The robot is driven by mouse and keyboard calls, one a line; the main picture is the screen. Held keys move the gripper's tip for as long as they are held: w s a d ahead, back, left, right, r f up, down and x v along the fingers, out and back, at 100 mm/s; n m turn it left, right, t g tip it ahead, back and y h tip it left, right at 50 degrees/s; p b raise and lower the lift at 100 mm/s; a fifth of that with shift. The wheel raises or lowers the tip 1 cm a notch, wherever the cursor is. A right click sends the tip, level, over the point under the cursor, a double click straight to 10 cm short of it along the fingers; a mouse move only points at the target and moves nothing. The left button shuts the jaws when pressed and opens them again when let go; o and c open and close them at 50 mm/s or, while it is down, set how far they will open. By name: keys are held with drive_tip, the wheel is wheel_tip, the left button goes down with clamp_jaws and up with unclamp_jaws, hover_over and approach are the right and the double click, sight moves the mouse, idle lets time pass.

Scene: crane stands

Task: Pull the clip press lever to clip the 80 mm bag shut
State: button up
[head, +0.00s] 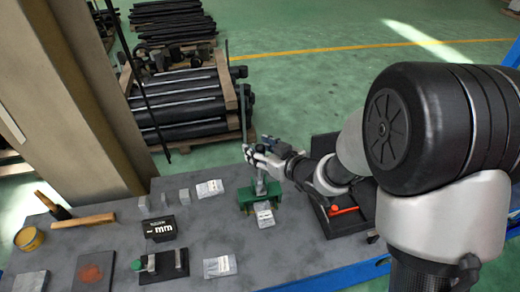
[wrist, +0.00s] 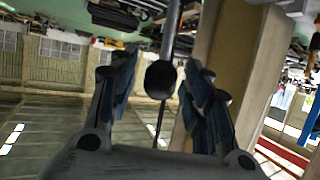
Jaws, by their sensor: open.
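The green clip press (head: 248,204) stands on the grey bench, with a grey lever (head: 261,183) rising from it. A pale labelled bag (head: 264,215) lies at the front of the press; I cannot tell how far it sits inside. My gripper (head: 250,155) is above the press at the lever's upper end, which it partly hides. In the wrist view, the lever's black knob (wrist: 160,80) appears between my two open fingers (wrist: 160,85), with gaps on both sides. I cannot tell the depth of the knob between them.
Other labelled bags lie left (head: 210,188) and front (head: 220,266). A dark "mm" display (head: 160,228), small grey blocks (head: 168,197) and a hammer (head: 83,222) are on the left. A black tray (head: 325,215) with a red-handled tool (head: 344,210) sits close right of the press.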

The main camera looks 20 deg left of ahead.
clamp_jaws()
idle(0.7)
